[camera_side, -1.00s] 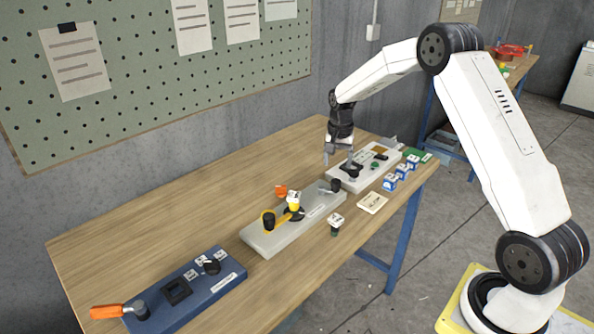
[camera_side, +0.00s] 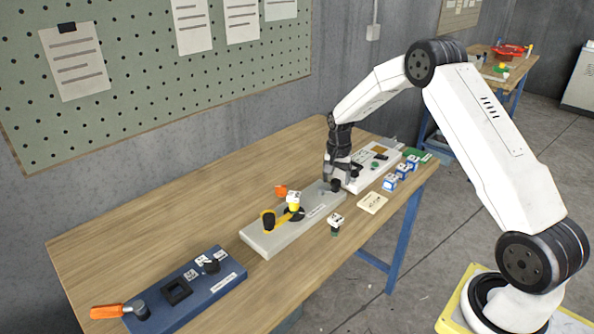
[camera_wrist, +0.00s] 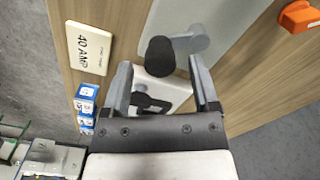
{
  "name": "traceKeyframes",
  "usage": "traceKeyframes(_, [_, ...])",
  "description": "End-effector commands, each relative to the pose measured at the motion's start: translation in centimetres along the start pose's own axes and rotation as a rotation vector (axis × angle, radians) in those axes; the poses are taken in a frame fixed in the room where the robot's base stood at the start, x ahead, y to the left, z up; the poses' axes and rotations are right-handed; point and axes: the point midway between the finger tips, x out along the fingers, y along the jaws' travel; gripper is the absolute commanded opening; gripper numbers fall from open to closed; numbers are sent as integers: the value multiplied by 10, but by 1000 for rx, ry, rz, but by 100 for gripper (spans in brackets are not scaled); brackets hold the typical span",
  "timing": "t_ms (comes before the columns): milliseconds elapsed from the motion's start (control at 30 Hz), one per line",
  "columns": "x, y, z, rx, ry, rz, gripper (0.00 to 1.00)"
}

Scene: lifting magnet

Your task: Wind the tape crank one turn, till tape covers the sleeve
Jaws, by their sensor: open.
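The grey winding plate (camera_side: 262,240) lies on the bench. At its right end is the crank: a black knob (camera_wrist: 160,55) on a short grey arm (camera_wrist: 190,40), and the knob also shows in the side view (camera_side: 337,186). My gripper (camera_wrist: 159,75) is open, its two fingers on either side of the knob's near end, with gaps visible. In the side view my gripper (camera_side: 336,178) is low, right at the knob. A yellow and white piece (camera_side: 293,201) and a black post with yellow beside it (camera_side: 268,220) stand on the plate. I cannot tell which part is the sleeve.
A white panel (camera_side: 374,160) lies behind my gripper. Small blue-white blocks (camera_side: 390,183) and a "40 AMP" card (camera_side: 372,203) are to the right. An orange piece (camera_side: 281,191) lies behind the plate. A blue fixture (camera_side: 195,295) is at front left. The bench's back left is clear.

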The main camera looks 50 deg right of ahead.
Motion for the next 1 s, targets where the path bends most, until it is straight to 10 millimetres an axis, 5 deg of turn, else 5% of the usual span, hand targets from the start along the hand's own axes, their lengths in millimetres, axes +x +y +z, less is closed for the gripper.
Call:
traceKeyframes(533, [20, 0, 0, 0, 1, 0, 77])
traceKeyframes(567, [20, 0, 0, 0, 0, 0, 74])
traceKeyframes(800, [20, 0, 0, 0, 0, 0, 0])
traceKeyframes(1000, [20, 0, 0, 5, 0, 0, 0])
